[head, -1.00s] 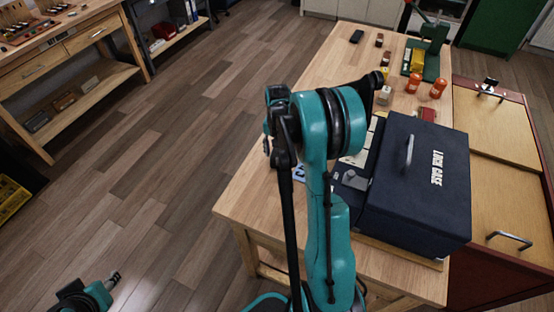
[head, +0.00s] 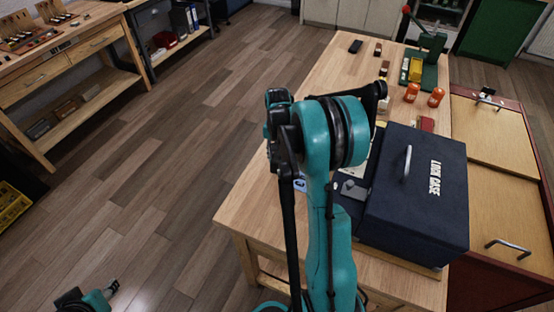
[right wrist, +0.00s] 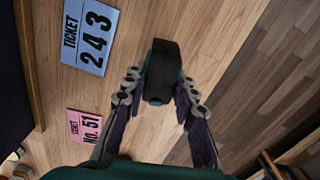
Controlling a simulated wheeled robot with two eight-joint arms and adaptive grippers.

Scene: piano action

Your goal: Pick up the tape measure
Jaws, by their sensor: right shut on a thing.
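My right gripper (right wrist: 160,95) is shut on a dark block-like thing with a teal side, which I take to be the tape measure (right wrist: 165,62). The thing sits between the fingertips in the right wrist view, over the light wooden tabletop. Whether it still touches the table cannot be told. In the head view my own right arm hides this gripper and what it holds. A small part of my left arm's end (head: 112,288) shows at the lower left, too little to tell its jaws.
A dark lock case (head: 415,190) stands on the wooden workbench (head: 250,205). A blue ticket (right wrist: 90,38) and a pink ticket (right wrist: 90,126) lie beside my right gripper. Orange bottles (head: 411,92) and a green press (head: 430,50) stand farther back. Floor lies beyond the bench's edge.

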